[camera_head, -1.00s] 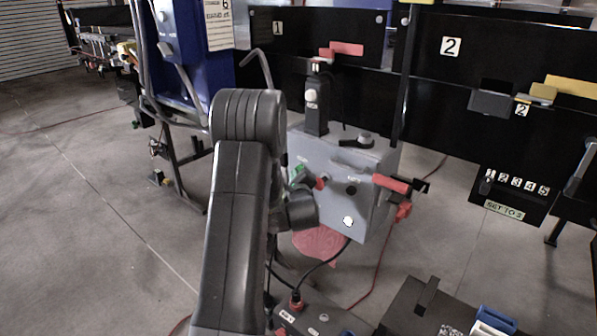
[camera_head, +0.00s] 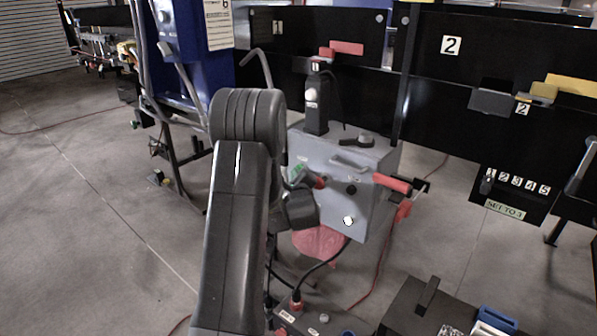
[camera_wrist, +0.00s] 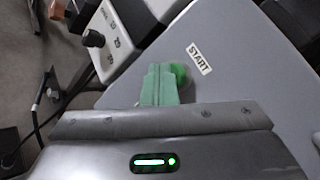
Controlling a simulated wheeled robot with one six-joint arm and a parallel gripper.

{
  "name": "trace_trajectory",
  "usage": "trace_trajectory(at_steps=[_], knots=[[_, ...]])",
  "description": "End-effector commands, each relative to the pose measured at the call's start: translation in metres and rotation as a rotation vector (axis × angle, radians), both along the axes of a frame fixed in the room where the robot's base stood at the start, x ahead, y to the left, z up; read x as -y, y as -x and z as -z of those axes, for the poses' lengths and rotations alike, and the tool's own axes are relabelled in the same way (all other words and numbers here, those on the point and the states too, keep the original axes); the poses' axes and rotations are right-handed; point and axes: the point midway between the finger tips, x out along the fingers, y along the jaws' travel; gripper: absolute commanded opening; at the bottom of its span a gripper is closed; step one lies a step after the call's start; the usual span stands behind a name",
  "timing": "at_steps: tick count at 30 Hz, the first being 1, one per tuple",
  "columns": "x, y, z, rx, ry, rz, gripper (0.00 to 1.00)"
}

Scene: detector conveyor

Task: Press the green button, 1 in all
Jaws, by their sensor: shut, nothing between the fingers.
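The green button (camera_wrist: 180,75) shows in the wrist view beside a white START label (camera_wrist: 199,58) on a grey panel. My gripper (camera_wrist: 160,72) is shut and empty. Its green-tinted fingertips overlap the left part of the button in the picture; I cannot tell whether they touch it. In the head view the button's grey control box (camera_head: 372,205) stands beyond my arm. My arm and wrist hide part of the box's left side, and the fingertips are hard to make out there.
The box has a red knob (camera_head: 320,182), a black knob (camera_head: 351,189) and a white button (camera_head: 348,221) on its front. A red-handled lever (camera_head: 392,183) juts from its right side. Black panels stand behind. A dark case (camera_head: 405,310) lies at the lower right.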

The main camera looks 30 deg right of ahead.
Motion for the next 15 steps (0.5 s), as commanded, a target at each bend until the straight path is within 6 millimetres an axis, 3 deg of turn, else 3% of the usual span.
trace_trajectory(at_steps=[15], knots=[[-0.0114, 0.0048, 0.0005, 0.000, 0.000, 0.000, 0.00]])
